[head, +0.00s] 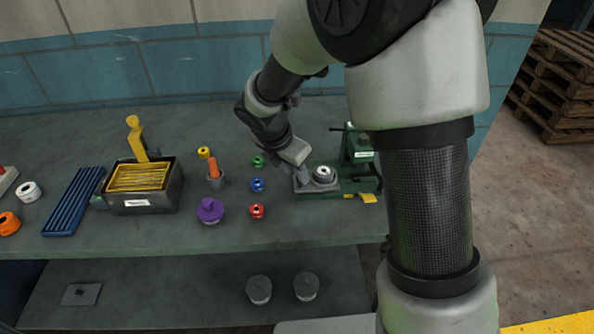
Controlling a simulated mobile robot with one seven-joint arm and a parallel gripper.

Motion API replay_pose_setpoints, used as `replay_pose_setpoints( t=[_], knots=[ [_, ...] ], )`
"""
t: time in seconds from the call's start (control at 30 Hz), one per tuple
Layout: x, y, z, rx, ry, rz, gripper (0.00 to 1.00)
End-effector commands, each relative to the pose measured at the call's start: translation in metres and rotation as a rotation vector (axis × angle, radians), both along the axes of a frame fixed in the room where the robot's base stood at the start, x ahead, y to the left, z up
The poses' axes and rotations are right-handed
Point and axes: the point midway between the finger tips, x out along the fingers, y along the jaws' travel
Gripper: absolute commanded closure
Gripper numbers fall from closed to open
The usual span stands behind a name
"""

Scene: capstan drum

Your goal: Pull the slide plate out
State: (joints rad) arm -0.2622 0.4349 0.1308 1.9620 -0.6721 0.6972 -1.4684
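A green machine (361,158) stands at the right end of the bench. A low grey plate (318,190) with a round grey part (323,174) on it sits at the machine's left side. I take this grey plate for the slide plate, though the view does not make it certain. My gripper (301,178) points down at the plate's left end, very close to it. Whether it touches the plate and whether its fingers are open or shut is too small to tell. My arm covers the area right of the machine.
A yellow piece (368,197) lies at the machine's foot. Blue, green and red rings (257,211) stand left of my gripper. Further left are a purple knob (210,210), a dark box with yellow slats (140,178) and a blue rack (74,202). The bench front is mostly clear.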

Motion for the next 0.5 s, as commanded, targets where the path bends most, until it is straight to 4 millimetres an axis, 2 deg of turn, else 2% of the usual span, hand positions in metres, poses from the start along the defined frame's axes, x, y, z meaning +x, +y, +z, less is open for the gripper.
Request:
replay_pose_setpoints(
  t=[0.17,0.27,0.37,0.5],
  knots=[
    [0.000,-0.001,0.002,-0.001,0.000,-0.001,0.74],
    [-0.002,0.001,0.011,0.000,-0.002,-0.001,0.74],
    [-0.006,0.006,0.026,-0.001,-0.002,0.000,0.74],
    [-0.015,0.015,0.058,0.000,-0.004,0.000,0.74]
  ],
)
